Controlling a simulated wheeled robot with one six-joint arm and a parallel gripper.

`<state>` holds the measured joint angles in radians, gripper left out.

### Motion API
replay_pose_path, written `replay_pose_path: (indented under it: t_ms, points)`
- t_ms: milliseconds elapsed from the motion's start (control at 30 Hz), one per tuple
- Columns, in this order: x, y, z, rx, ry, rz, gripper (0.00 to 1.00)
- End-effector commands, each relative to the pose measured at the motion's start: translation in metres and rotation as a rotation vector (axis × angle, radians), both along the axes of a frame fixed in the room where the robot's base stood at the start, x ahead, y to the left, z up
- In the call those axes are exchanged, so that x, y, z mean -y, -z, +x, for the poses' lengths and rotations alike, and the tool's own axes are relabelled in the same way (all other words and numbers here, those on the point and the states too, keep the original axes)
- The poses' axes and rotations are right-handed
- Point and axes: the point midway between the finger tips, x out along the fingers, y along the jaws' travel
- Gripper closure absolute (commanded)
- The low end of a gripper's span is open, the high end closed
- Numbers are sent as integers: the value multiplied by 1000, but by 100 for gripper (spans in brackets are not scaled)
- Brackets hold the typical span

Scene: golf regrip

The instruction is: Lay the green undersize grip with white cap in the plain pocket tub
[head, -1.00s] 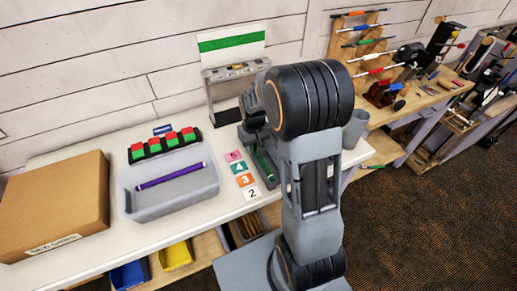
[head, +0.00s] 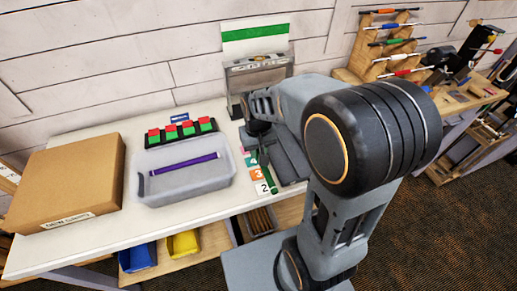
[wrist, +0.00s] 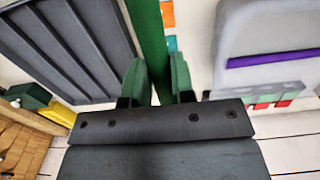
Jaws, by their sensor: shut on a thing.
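My gripper (wrist: 157,72) is shut on a green grip (wrist: 146,25), which runs up between the two green fingers in the wrist view. In the head view the green grip (head: 264,170) hangs over the number cards, right of the tub, partly hidden by my arm. I cannot make out a white cap on it. The plain grey tub (head: 220,180) sits on the white bench with a purple grip (head: 184,162) lying in it. The tub also shows at the upper right of the wrist view (wrist: 270,20), apart from my gripper.
A dark ribbed tray (wrist: 60,40) lies on the other side of my gripper from the tub. A cardboard box (head: 70,180) stands left of the tub. A black rack of red and green blocks (head: 180,132) is behind it. The tub floor before the purple grip is clear.

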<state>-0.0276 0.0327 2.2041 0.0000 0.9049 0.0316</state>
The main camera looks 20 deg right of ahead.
Motion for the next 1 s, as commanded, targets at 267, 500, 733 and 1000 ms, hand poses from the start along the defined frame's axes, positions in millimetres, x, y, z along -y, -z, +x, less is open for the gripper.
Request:
replay_pose_path:
  t_ms: [267,500,733,1000]
  points:
    - [0,-11,0,1,0,0,97]
    - [0,-36,0,0,0,0,97]
    - [0,-51,0,1,0,0,97]
    - [0,-50,0,0,0,0,97]
